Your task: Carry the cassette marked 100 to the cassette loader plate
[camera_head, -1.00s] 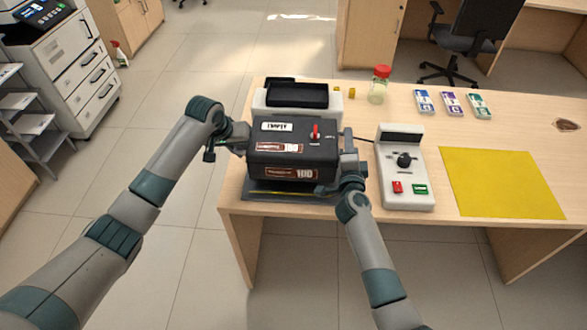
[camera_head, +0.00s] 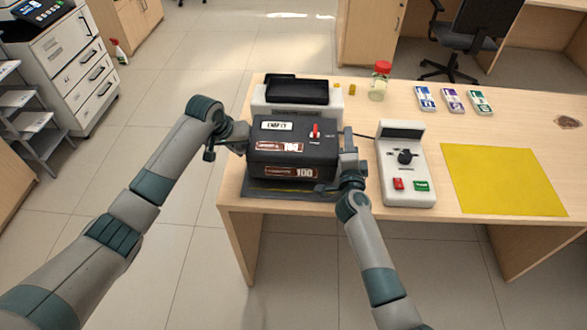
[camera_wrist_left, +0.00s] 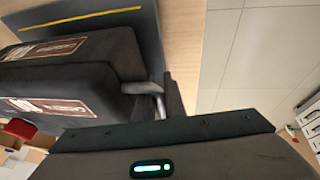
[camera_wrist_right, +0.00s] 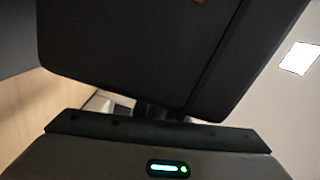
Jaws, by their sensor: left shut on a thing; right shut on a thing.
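The black cassette (camera_head: 285,162) has labels marked 100 on its top and front, a white label reading EMPTY and a red lever on top. It sits level over the dark loader plate (camera_head: 262,191), whose front strip with a yellow line shows below it. I cannot tell whether it touches the plate. My left gripper (camera_head: 240,143) is shut on its left side and my right gripper (camera_head: 346,163) on its right side. The left wrist view shows the cassette (camera_wrist_left: 75,65) beside the plate's yellow line. In the right wrist view the dark cassette side (camera_wrist_right: 150,50) hides most else.
A white machine with a black top (camera_head: 297,92) stands right behind the cassette. A control box (camera_head: 405,165) with red and green buttons is to the right. The counter's left edge is close.

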